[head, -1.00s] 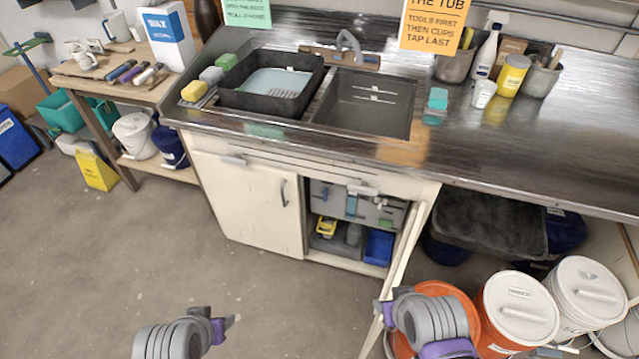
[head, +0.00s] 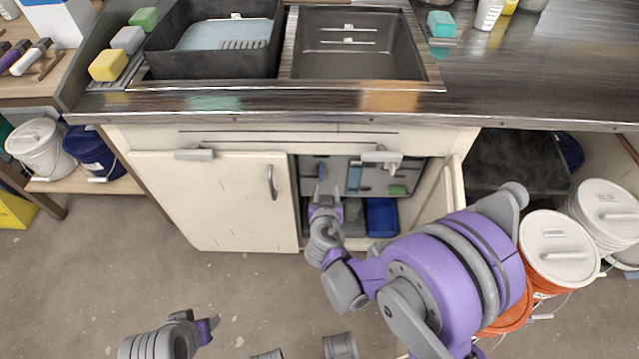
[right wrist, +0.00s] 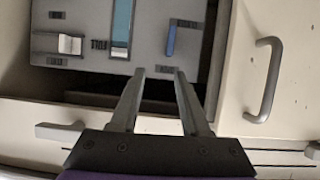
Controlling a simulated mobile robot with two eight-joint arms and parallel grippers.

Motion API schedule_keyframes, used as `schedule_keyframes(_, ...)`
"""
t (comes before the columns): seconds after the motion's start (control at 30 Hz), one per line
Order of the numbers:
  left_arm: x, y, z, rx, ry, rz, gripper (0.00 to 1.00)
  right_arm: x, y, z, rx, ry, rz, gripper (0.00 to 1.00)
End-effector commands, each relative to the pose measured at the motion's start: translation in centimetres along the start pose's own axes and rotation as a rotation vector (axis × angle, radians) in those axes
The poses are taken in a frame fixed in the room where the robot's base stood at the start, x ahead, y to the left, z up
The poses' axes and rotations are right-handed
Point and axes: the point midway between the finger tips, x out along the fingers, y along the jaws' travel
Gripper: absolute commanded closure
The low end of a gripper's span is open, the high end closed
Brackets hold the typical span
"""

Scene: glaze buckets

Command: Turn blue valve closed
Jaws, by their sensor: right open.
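The blue valve (head: 321,171) is a small blue lever on the grey panel inside the open cabinet under the sink. It also shows in the right wrist view (right wrist: 171,40), standing nearly upright in the picture with a slight tilt. My right gripper (head: 325,192) is at the cabinet opening just in front of the panel. In the right wrist view its two fingers (right wrist: 160,73) are apart with nothing between them, and the lever lies beyond their tips, apart from them. My left gripper (head: 211,326) is low over the floor, away from the cabinet; its jaws are unclear.
A teal strip (head: 353,179) and a white lever (right wrist: 70,44) are on the same panel. A closed cabinet door (head: 220,205) with a handle (head: 271,182) is left of the opening. A blue bin (head: 382,217) sits below the panel. White-lidded buckets (head: 558,247) stand at the right.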

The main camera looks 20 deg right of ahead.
Motion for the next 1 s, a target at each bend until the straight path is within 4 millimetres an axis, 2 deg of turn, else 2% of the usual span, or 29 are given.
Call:
schedule_keyframes(0.03, 1.0, 0.0, 0.3, 0.000, -0.004, 0.000, 0.50, 1.0, -0.8, 1.4, 0.004, 0.016, -0.012, 0.54)
schedule_keyframes(0.17, 1.6, 0.0, 0.5, 0.000, -0.006, 0.000, 0.50, 2.0, -1.7, 2.2, 0.014, 0.043, -0.029, 0.54)
schedule_keyframes(0.37, 2.0, 0.0, 0.6, 0.000, -0.007, 0.000, 0.50, 4.1, -1.9, 2.1, 0.018, 0.048, -0.032, 0.54)
schedule_keyframes(0.7, 3.4, 0.0, 1.0, 0.000, -0.012, 0.000, 0.50, 10.4, -2.0, 1.9, 0.017, 0.047, -0.031, 0.54)
schedule_keyframes(0.83, 3.7, 0.0, 1.1, 0.000, -0.012, 0.000, 0.50, 11.9, -2.1, 1.7, 0.017, 0.047, -0.031, 0.54)
schedule_keyframes(1.0, 3.8, 0.0, 1.1, 0.000, -0.013, 0.000, 0.50, 12.6, -2.1, 1.6, 0.017, 0.047, -0.031, 0.54)
